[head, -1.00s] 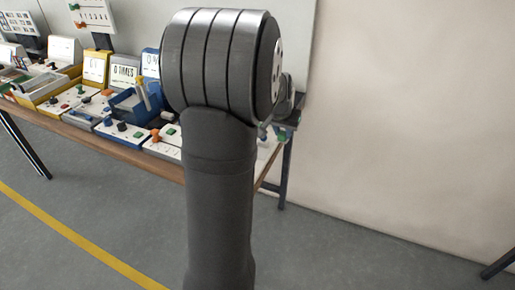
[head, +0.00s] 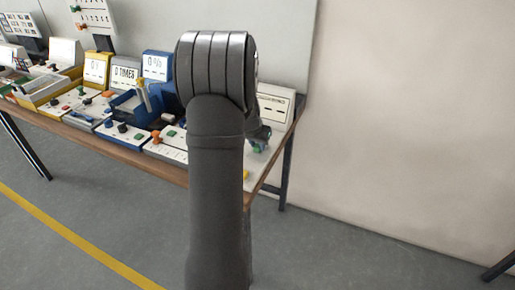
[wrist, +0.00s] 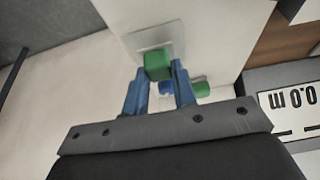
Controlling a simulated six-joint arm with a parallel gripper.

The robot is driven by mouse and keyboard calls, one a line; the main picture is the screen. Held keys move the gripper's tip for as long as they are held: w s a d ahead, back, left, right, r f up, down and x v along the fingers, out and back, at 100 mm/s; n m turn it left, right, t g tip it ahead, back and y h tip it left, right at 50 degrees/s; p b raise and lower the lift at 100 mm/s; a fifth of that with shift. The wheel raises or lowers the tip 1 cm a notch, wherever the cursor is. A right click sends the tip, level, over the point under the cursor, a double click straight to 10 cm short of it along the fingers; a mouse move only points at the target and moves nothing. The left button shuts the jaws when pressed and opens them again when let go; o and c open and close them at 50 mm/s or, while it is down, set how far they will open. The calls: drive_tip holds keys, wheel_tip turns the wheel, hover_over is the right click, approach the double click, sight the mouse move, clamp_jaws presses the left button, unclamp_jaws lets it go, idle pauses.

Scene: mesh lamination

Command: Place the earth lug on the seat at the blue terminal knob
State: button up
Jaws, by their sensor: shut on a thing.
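My gripper (wrist: 160,68) shows in the wrist view with two blue fingers. It is shut on a green block, which I take to be the earth lug (wrist: 158,66), at the fingertips. No metal part of the lug can be made out. A blue piece, probably the blue terminal knob (wrist: 166,88), shows between the fingers, partly hidden by them. A second green piece (wrist: 202,89) is just right of the right finger. A square grey outline (wrist: 155,38) lies on the white panel beyond the block. In the head view my arm hides most of the gripper.
The white panel (wrist: 205,25) lies under the fingers. A white display box (wrist: 287,100) stands at right in the wrist view, and at the table's right end in the head view (head: 275,103). Several instrument boxes and knobs crowd the wooden table (head: 165,170) left of my arm.

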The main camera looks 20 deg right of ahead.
drive_tip(key=shift+f, duration=1)
drive_tip(key=shift+f, duration=0.2)
drive_tip(key=o, duration=1)
drive_tip(key=shift+r, duration=0.1)
drive_tip(key=v, duration=1.2)
drive_tip(key=shift+r, duration=0.15)
